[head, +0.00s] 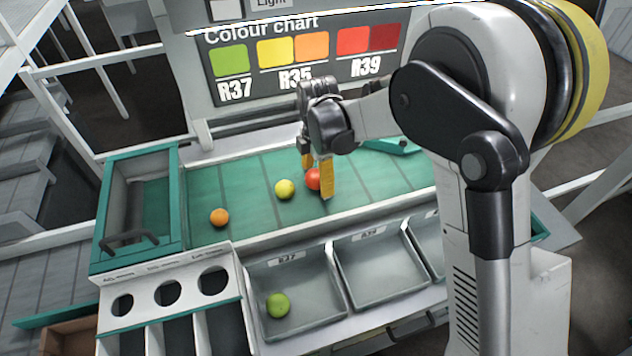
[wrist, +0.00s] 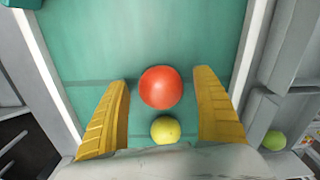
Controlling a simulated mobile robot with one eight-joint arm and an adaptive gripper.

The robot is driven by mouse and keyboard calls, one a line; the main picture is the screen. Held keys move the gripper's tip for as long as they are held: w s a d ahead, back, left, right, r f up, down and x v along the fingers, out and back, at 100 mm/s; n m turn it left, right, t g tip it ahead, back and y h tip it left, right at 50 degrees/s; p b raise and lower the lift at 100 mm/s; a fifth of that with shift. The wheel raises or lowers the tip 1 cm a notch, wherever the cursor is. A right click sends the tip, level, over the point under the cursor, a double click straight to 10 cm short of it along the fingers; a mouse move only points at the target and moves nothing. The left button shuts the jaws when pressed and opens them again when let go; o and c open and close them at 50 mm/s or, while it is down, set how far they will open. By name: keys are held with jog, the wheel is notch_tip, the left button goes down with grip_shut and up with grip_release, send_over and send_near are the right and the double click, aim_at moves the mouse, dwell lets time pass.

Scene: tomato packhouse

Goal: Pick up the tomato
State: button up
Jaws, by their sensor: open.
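A red tomato (head: 313,179) lies on the green belt, partly hidden behind a finger of my gripper in the head view. In the wrist view the red tomato (wrist: 160,88) sits between and slightly beyond the fingertips. My gripper (head: 317,178) is open, with its yellow fingers apart; they also show in the wrist view (wrist: 163,80) with a gap on each side of the tomato. A yellow tomato (head: 285,189) lies just left of the red one. It also shows in the wrist view (wrist: 165,130), nearer the palm. An orange tomato (head: 219,217) lies farther left.
The green belt (head: 255,168) has low rails. Grey bins (head: 382,279) stand along its front; one holds a green tomato (head: 278,305). A white panel with round holes (head: 168,293) stands at front left. A colour chart (head: 300,62) hangs behind.

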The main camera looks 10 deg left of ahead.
aim_at(318, 172)
jog(key=shift+f, duration=0.35)
jog(key=shift+r, duration=0.1)
jog(key=shift+c, duration=0.3)
jog(key=c, duration=0.9)
jog(key=shift+r, duration=0.15)
jog(key=shift+r, duration=0.3)
notch_tip(318, 172, up, 4)
jog(key=shift+f+p, duration=0.1)
jog(key=shift+p, duration=0.9)
jog(key=s+d+r+p, duration=0.1)
jog(key=s+d+r, duration=0.1)
jog(key=s, duration=0.1)
jog(key=s+d+r, duration=0.2)
jog(key=s, duration=0.1)
jog(key=s+d+r+p, duration=0.1)
jog(key=s+d+r, duration=0.1)
jog(key=s+d, duration=0.1)
jog(key=shift+s+r+p, duration=0.15)
jog(key=shift+s+p, duration=0.05)
jog(key=shift+p, duration=0.15)
